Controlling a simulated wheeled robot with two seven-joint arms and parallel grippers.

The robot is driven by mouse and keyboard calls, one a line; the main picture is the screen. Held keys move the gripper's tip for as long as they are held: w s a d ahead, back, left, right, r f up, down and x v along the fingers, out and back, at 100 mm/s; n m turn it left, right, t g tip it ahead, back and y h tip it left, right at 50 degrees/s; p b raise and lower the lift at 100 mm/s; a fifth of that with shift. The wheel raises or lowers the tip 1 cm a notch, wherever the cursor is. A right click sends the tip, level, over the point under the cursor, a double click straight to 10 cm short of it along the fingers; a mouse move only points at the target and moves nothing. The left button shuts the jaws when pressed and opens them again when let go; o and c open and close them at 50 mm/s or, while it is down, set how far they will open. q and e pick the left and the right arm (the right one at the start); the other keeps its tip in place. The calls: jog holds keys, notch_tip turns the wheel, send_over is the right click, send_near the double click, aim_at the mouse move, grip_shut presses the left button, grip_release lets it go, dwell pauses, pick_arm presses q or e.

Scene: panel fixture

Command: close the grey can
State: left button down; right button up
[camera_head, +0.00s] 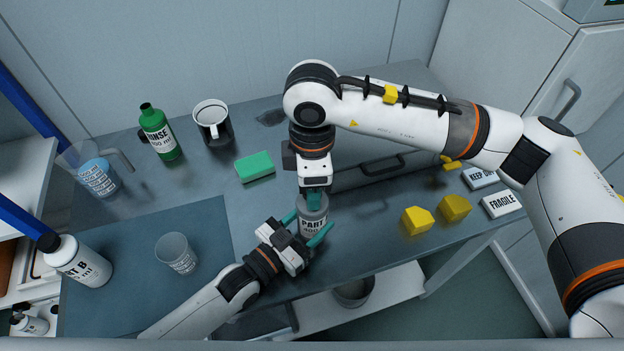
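The grey can (313,220), with a white "PART" label, stands upright near the table's front edge in the head view. My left gripper (305,228) comes from the lower left, with one teal finger on each side of the can, and looks shut on its body. My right gripper (314,197) points straight down over the can's top, its teal fingers at or just above the rim. The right fingers hide the can's opening, so I cannot tell whether a lid is there or between them.
A green sponge (255,166), a dark mug (214,124) and a green rinse bottle (159,133) stand behind left. A clear cup (176,253), a white bottle (75,260) and a jug (97,172) are left. Yellow blocks (417,220) and label blocks (502,204) lie right.

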jog(key=shift+r, duration=2.25)
jog(key=shift+c, duration=0.4)
